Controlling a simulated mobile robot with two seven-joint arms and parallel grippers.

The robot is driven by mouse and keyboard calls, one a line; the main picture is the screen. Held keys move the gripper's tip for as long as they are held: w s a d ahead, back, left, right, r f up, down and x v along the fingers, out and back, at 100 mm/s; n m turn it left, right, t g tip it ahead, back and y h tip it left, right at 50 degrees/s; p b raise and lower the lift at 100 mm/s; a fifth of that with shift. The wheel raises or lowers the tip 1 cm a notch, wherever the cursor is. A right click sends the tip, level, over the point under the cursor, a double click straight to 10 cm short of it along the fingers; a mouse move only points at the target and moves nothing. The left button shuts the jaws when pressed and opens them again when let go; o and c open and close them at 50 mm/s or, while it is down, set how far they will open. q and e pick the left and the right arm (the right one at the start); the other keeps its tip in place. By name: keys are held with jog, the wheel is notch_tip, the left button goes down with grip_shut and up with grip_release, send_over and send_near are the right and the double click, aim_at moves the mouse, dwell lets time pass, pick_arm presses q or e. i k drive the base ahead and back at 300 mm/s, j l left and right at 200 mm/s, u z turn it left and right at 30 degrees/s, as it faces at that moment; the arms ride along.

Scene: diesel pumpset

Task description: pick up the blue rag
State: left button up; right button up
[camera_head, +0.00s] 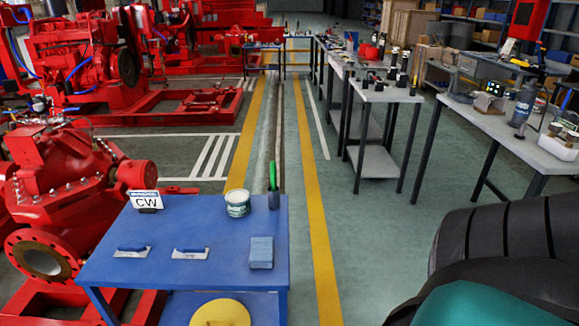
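A small light-blue folded block-like piece (261,252), which looks like the blue rag, lies flat near the right front edge of the blue table (210,265). Nothing covers it. Neither of my grippers shows in the head view. A black and teal part of my own body fills the lower right corner, well to the right of the table.
On the blue table are a "CW" sign (146,200), a white tub (237,203), a dark holder with a green-handled tool (273,188) and two blue-handled scrapers (190,253). A red pump (60,185) stands left. Clear floor lies right of the table.

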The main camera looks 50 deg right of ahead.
aim_at(262, 256)
jog(key=z, duration=1.4)
